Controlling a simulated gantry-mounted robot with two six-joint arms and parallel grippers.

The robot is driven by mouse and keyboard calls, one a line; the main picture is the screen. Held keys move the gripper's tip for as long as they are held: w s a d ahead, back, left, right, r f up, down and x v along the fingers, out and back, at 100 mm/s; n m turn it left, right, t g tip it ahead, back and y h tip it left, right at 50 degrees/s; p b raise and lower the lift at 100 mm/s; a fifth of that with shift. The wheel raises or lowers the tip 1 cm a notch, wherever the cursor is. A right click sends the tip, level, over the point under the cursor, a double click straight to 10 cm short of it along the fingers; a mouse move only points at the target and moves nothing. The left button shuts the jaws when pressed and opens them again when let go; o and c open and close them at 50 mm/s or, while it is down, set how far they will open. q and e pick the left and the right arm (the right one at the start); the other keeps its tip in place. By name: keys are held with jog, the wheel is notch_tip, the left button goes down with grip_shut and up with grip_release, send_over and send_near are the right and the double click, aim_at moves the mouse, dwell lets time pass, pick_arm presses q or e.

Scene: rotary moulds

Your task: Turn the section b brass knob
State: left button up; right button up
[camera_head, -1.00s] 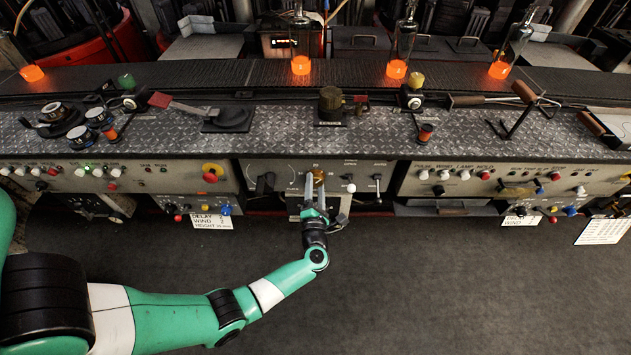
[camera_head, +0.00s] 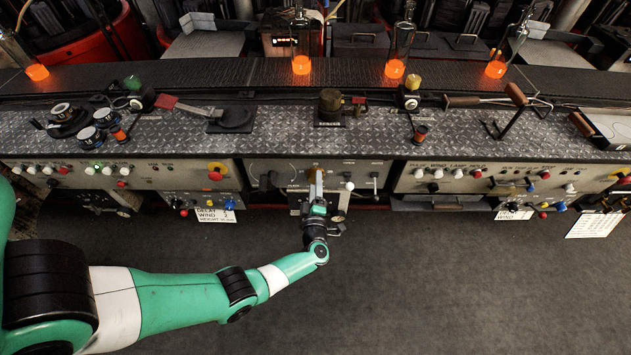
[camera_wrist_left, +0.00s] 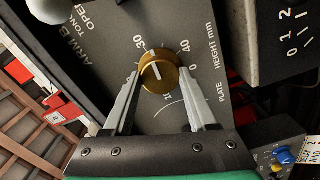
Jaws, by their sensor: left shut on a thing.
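The brass knob (camera_wrist_left: 159,72) sits on a grey panel in the left wrist view, with a white pointer mark and a numbered scale around it, beside the lettering "PLATE HEIGHT mm". My left gripper (camera_head: 316,178) is at the middle control panel in the head view, its arm reaching in from the lower left. In the left wrist view its two fingers lie on either side of the brass knob, shut on it. The fingers mostly hide the knob in the head view. My right gripper is not in view.
A white ball (camera_wrist_left: 50,8) is at upper left. Glowing bottles (camera_head: 395,62) stand behind the console. The floor in front is clear.

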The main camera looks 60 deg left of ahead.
pick_arm(q)
jog(key=m+p, duration=0.1)
jog(key=m, duration=0.4)
dwell(0.5)
jog(key=o, duration=1.4)
jog(key=shift+c, duration=0.2)
jog(key=p+v, duration=0.3)
jog(key=v, duration=0.8)
jog(key=shift+s+d, duration=0.2)
jog(key=shift+d, duration=0.05)
jog(key=shift+r, duration=0.1)
